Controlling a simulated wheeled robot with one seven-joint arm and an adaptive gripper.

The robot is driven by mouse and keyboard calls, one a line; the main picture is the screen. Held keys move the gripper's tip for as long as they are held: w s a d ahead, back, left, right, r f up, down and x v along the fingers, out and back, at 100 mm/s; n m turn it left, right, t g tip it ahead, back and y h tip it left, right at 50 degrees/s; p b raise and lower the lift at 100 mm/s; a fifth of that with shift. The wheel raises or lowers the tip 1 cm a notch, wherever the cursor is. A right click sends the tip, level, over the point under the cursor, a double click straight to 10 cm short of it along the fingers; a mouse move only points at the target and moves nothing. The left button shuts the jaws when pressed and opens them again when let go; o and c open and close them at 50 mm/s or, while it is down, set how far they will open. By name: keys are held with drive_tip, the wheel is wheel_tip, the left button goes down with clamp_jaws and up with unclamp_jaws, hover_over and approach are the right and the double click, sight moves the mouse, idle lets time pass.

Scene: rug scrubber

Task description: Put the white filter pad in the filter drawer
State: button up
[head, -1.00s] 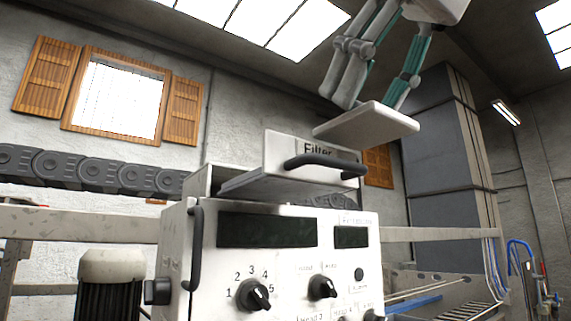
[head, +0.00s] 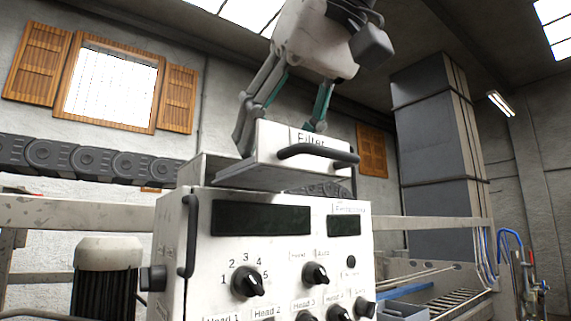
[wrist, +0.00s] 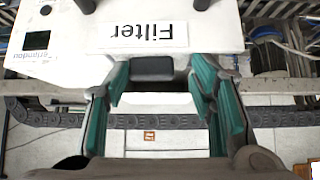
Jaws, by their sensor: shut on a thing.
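The filter drawer (head: 262,160) is pulled out at the top of the white machine, its front labelled "Filter" with a black handle (head: 318,153). My gripper (head: 281,128) reaches down behind the drawer front, which hides its fingertips in the head view. In the wrist view my gripper (wrist: 160,88) has its teal fingers on either side of a pale flat surface, which looks like the white filter pad (wrist: 160,104), just behind the labelled front (wrist: 215,30). The pad is hidden in the head view. I cannot tell whether it touches the drawer floor.
The machine's control panel (head: 285,265) with several knobs lies below the drawer. A grey cable chain (head: 85,160) and a rail run behind at the left. A grey motor (head: 107,262) stands at lower left. Open air surrounds the arm above.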

drive_tip(key=shift+f, duration=0.1)
drive_tip(key=o, duration=1.1)
drive_tip(key=shift+o, duration=0.2)
drive_tip(key=shift+s+d+r, duration=0.15)
drive_tip(key=shift+s+r, duration=0.05)
drive_tip(key=shift+r, duration=0.15)
drive_tip(key=p+v, duration=0.3)
drive_tip(key=v, duration=0.8)
drive_tip(key=shift+s+d+r, duration=0.1)
drive_tip(key=shift+r, duration=0.05)
